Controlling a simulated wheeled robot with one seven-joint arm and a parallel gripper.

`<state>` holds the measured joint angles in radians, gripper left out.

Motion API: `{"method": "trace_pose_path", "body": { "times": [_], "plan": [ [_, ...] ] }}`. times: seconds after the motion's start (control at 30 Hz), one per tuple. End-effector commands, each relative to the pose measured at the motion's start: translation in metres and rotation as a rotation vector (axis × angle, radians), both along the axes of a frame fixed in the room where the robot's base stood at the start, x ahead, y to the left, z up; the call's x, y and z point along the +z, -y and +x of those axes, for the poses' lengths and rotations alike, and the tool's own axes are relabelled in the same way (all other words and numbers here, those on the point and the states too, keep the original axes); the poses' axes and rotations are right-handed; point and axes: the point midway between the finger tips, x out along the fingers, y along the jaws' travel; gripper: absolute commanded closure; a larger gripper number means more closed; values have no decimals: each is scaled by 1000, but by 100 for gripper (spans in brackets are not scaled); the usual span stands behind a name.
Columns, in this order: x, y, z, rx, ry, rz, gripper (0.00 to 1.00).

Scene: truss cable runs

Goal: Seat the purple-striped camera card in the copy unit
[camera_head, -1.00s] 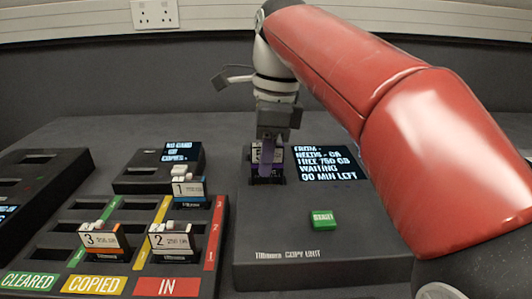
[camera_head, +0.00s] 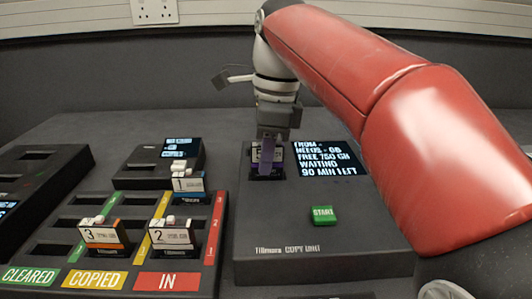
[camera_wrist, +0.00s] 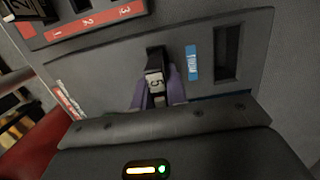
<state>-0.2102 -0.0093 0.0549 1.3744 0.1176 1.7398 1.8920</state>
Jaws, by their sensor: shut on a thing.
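The camera card (camera_head: 257,152) stands upright at a slot in the left part of the copy unit (camera_head: 325,262). In the wrist view, the card (camera_wrist: 155,82) shows a dark body and a white label reading 5. My gripper (camera_head: 267,158) is over the card, and its purple fingers are shut on it from both sides; it also shows in the wrist view (camera_wrist: 157,95). The fingers cover much of the card, so its stripe is not clear. The card's lower end is hidden, and I cannot tell how deep it sits.
The copy unit has a lit screen (camera_head: 325,158) and a green START button (camera_head: 323,215). An empty slot (camera_wrist: 228,52) lies beside a blue label in the wrist view. A tray (camera_head: 45,232) at left holds cards 1 (camera_head: 188,183), 2 (camera_head: 172,236) and 3 (camera_head: 102,236).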

Motion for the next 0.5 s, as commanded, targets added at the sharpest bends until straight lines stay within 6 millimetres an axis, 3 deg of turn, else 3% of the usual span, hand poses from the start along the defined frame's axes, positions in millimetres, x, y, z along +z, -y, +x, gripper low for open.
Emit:
{"method": "trace_pose_path", "body": {
  "times": [0.5],
  "plan": [
    [-4,0,0,0,1,0,100]
  ]
}}
